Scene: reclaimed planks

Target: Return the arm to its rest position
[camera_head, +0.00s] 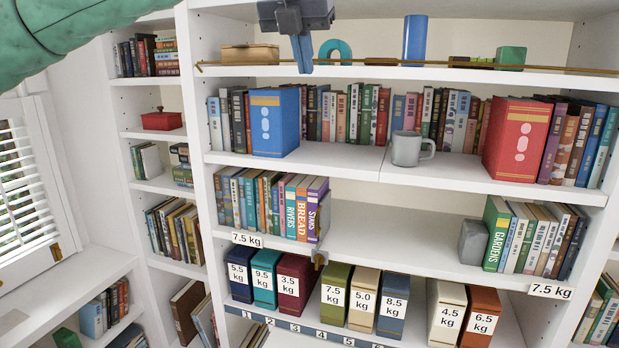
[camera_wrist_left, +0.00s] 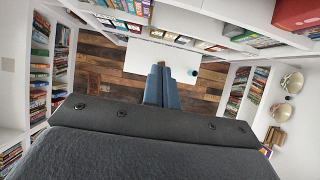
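My left gripper (camera_head: 303,68) hangs at the top middle of the head view, in front of the upper shelf, with its blue fingers pointing down. The left wrist view shows its two blue fingers (camera_wrist_left: 162,72) side by side, closed together with nothing visible between them. My green left arm (camera_head: 60,35) comes in at the upper left. My right gripper is in neither view.
A white bookcase (camera_head: 450,172) fills the view, with a thin rod (camera_head: 420,72) along its upper shelf edge. A blue box (camera_head: 274,125), a grey mug (camera_head: 408,150) and a red box (camera_head: 517,140) stand below. The wrist view shows plank floor (camera_wrist_left: 100,75).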

